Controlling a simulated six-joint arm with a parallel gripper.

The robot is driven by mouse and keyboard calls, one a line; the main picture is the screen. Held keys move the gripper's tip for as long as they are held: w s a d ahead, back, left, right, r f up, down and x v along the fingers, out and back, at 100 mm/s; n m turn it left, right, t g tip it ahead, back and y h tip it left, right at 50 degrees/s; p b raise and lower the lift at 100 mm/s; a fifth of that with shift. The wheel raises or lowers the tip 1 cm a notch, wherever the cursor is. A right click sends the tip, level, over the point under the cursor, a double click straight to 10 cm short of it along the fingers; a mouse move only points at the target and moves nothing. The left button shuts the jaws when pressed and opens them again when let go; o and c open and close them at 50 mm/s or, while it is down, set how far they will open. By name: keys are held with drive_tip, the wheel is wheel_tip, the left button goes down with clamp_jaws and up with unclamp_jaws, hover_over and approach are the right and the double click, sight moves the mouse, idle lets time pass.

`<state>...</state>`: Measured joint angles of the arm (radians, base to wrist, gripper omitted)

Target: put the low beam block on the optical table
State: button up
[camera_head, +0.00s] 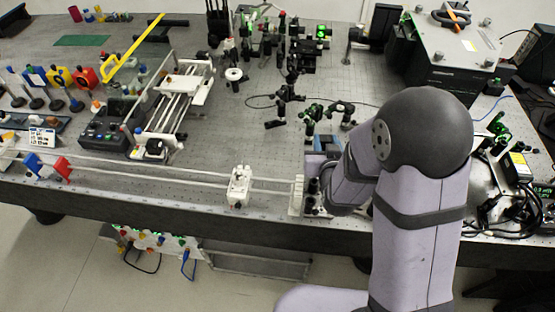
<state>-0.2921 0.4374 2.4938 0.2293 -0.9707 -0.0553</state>
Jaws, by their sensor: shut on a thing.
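The optical table (215,125) is a grey perforated top that fills most of the view. My arm reaches over its front edge from the right, and my gripper (314,190) is low by that edge, right of centre. My forearm hides much of the gripper. It is shut on a small dark piece, which I take to be the low beam block. Its outline is hard to make out among the dark parts there, and I cannot tell whether it touches the table.
A white end piece (297,195) stands just left of my gripper, at the end of a long rail with a white carriage (239,186). Black optic mounts (285,95) and green-lit optics (325,115) stand behind. A large dark box (450,60) is at the back right.

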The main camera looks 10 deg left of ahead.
drive_tip(key=d+r+m+h, duration=0.1)
drive_tip(key=d+r, duration=0.1)
drive_tip(key=d, duration=0.4)
drive_tip(key=shift+w+d, duration=0.25)
drive_tip(key=shift+w, duration=0.2)
drive_tip(key=shift+f+p, duration=0.35)
drive_tip(key=shift+f, duration=2.65)
drive_tip(key=shift+f, duration=0.15)
drive_tip(key=shift+f, duration=1.75)
drive_tip(key=shift+f, duration=0.1)
